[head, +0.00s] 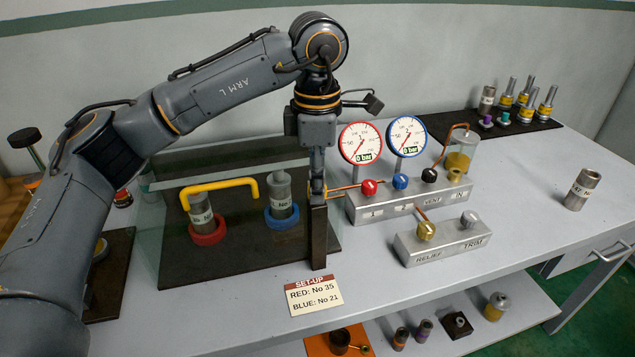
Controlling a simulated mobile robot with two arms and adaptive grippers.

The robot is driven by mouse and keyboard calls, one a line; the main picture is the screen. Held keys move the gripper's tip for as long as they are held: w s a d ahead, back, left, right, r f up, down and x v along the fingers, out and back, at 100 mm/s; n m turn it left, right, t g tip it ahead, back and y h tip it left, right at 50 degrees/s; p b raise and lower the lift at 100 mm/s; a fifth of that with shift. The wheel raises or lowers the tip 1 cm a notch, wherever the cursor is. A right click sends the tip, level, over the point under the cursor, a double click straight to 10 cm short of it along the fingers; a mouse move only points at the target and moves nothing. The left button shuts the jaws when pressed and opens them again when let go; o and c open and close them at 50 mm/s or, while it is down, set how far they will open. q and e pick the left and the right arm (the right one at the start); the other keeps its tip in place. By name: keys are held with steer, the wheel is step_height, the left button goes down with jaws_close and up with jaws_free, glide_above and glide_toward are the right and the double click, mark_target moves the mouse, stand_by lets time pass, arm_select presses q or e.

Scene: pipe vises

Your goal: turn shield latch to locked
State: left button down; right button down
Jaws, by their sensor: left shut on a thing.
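A clear shield (165,235) with a yellow handle (220,187) stands in front of two grey cylinders. One cylinder (200,213) sits in a red ring, the other (281,197) in a blue ring. A dark upright post (319,238) stands at the shield's right end. My left gripper (317,186) points down at the top of this post and is shut on the small brass-coloured shield latch (325,191) there. The fingers hide most of the latch, so I cannot tell its turned position. My right gripper is not in view.
Right of the post is a valve manifold (400,207) with two gauges (361,143) (407,136), both labelled 0 bar. A relief and trim block (450,243) stands in front. A set-up card (314,295) lies near the front edge. A loose cylinder (582,190) stands at right.

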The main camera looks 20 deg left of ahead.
arm_select(q)
steer(key=shift+n, duration=0.5)
steer(key=c, duration=1)
jaws_free()
step_height(320, 180, up, 12)
